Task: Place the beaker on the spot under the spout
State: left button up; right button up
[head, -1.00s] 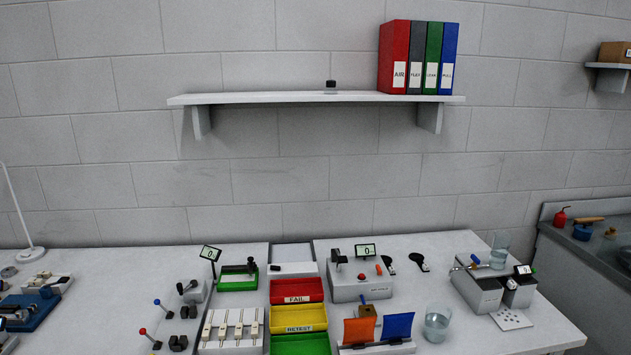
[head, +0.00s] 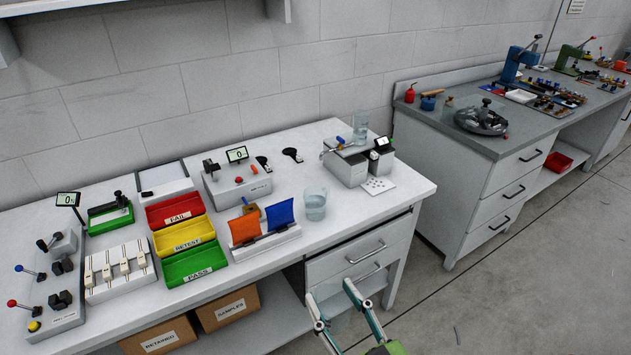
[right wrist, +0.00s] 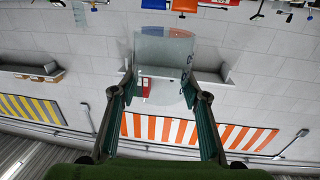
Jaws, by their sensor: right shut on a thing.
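My right gripper (head: 330,291) is low in the head view, in front of the white bench's edge. In the right wrist view its fingers (right wrist: 163,92) are closed on the sides of a clear glass beaker (right wrist: 161,62). The held beaker looks empty and is hard to make out in the head view. The grey dispenser (head: 347,167) stands at the right end of the bench. A white plate with dark holes (head: 379,186) lies in front of it; the spout is too small to tell. My left gripper is not in view.
Another glass vessel (head: 315,204) stands on the bench between the blue panel (head: 280,212) and the dispenser. Coloured trays (head: 188,238) are further left. The bench's front right corner is clear. A drawer unit (head: 358,254) is below.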

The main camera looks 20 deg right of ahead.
jog(key=w+d+m+h+p, duration=0.1)
jog(key=w+d, duration=0.5)
jog(key=w, duration=0.3)
jog(key=w+d+f+m+h+p, duration=0.1)
jog(key=w+d+h+p, duration=0.1)
jog(key=w+d, duration=0.4)
jog(key=w+d+m+h+p, duration=0.1)
jog(key=w+d+h+p, duration=0.1)
jog(key=w+d, duration=0.5)
jog(key=w, duration=0.6)
jog(key=shift+w+f+g, duration=0.2)
jog(key=shift+f+g, duration=0.15)
jog(key=shift+g, duration=0.05)
